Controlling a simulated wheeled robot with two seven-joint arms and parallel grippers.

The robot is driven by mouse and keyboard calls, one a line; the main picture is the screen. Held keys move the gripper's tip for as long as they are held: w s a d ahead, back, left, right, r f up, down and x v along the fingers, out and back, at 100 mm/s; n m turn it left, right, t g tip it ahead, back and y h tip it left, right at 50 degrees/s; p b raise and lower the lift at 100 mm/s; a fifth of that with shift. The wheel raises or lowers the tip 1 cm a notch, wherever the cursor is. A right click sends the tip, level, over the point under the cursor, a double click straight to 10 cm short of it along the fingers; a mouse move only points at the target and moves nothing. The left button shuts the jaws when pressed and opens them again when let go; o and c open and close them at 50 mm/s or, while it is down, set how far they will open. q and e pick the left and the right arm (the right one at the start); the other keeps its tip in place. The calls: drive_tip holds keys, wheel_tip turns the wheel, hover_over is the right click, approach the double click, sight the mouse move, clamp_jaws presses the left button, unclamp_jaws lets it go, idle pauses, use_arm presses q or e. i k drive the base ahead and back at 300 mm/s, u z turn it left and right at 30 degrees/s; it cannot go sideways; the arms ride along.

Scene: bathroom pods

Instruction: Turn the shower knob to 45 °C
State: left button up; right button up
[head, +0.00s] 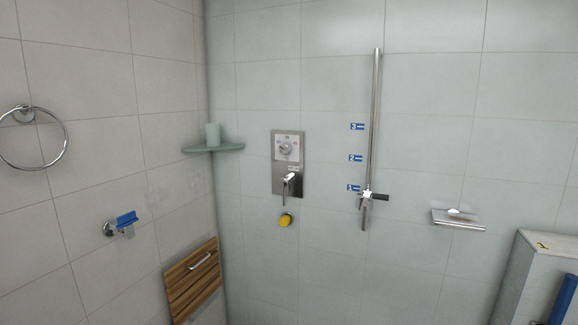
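The shower control panel (277,178) is a tall steel plate on the tiled back wall in the head view. In its upper part sits a small round knob (285,149) with a pale dial face around it. Coloured marks on the dial are too small to read, so I cannot tell the temperature it is set to. A lever handle (289,183) sticks out from the lower part of the panel. Neither of my grippers is in the head view, and nothing covers the knob.
A vertical rail (375,120) with a holder (367,195) stands right of the panel. A yellow round fitting (285,220) sits below it. A corner shelf (230,148) with a cup (213,134), a wooden folding seat (190,284) and a soap dish (458,221) also project. The space before the panel looks clear.

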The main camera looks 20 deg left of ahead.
sight(284, 149)
drive_tip(key=z, duration=0.3)
drive_tip(key=i, duration=1.2)
drive_tip(key=u, duration=0.25)
